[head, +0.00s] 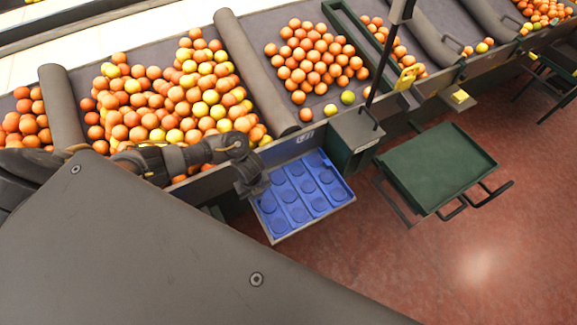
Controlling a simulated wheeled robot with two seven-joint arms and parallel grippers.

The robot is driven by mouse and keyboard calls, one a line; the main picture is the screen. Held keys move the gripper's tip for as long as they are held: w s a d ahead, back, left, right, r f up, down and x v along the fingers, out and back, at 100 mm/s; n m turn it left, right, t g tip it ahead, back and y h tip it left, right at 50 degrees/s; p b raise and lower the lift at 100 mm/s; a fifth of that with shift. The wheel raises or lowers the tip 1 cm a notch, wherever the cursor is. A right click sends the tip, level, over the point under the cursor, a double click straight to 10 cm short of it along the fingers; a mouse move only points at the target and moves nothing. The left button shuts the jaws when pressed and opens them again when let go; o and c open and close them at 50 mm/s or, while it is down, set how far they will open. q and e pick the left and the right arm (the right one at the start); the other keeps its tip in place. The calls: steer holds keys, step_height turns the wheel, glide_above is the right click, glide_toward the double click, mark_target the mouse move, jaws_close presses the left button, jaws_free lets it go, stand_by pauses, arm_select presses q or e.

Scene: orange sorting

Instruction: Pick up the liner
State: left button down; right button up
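The blue liner (303,190), a sheet with rows of round hollows, is in the head view just right of centre, below the edge of the sorting belt. It lies flat, with a paler blue edge along its front; I cannot tell whether that edge belongs to a separate crate. My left gripper (253,187) points down at the liner's left edge, at the end of my arm coming in from the left. The gripper is small and dark, so its finger opening and any contact with the liner are unclear. My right gripper is not in view.
Piles of oranges (316,58) lie on the grey belt, split by padded rolls (255,72). A dark green box (352,138) with a post stands right beside the liner. A green tray table (437,168) stands further right. Red floor (480,255) is clear in front.

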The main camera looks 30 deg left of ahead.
arm_select(q)
steer(key=shift+r, duration=0.55)
step_height(320, 180, up, 17)
steer(key=p, duration=0.6)
